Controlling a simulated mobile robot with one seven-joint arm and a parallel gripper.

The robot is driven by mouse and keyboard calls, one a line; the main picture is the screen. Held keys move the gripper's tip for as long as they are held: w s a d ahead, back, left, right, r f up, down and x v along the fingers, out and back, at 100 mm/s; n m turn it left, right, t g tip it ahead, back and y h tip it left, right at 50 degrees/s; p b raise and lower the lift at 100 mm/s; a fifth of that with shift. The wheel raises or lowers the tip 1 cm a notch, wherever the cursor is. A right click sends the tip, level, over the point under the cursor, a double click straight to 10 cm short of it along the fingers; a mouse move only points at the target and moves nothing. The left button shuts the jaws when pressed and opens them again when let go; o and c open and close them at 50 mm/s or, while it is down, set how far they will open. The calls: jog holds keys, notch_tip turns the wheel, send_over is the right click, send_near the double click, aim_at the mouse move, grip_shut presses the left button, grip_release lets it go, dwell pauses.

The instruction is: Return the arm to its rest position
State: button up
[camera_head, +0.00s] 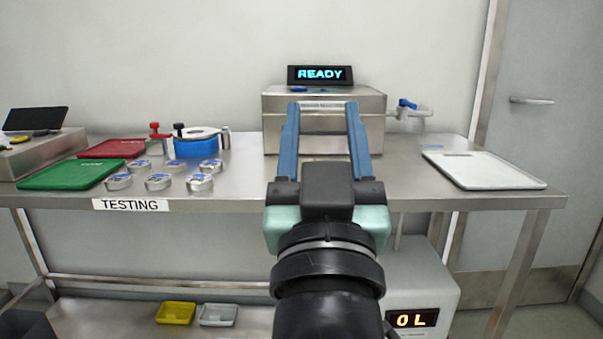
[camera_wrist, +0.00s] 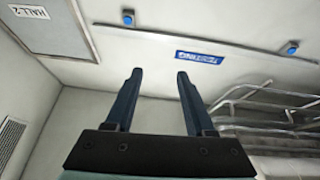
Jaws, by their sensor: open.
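My gripper (camera_head: 323,110) is raised in front of the steel table (camera_head: 390,198) in the head view, its two blue fingers apart with nothing between them. The fingers overlap the steel box (camera_head: 375,130) behind them in the picture; I cannot tell the exact gap. In the wrist view my gripper (camera_wrist: 158,75) is open and empty, facing a pale wall with a blue sign (camera_wrist: 208,58) and a metal rail.
Several round tins (camera_head: 158,181), a green tray (camera_head: 70,174), a red tray (camera_head: 113,149) and a blue container (camera_head: 197,148) stand on the table's left. A white board (camera_head: 484,169) lies at right. A display (camera_head: 320,75) reads READY. A grey door (camera_head: 545,130) is far right.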

jog(key=s+a+r+t, duration=0.2)
jog(key=s+r+t, duration=0.2)
jog(key=s+r, duration=0.6)
notch_tip(320, 180, up, 33)
jog(key=p, duration=3.3)
jog(key=shift+w+f+y+p, duration=0.15)
jog(key=shift+w+y+p, duration=0.2)
jog(key=shift+y, duration=0.05)
jog(key=shift+f, duration=0.1)
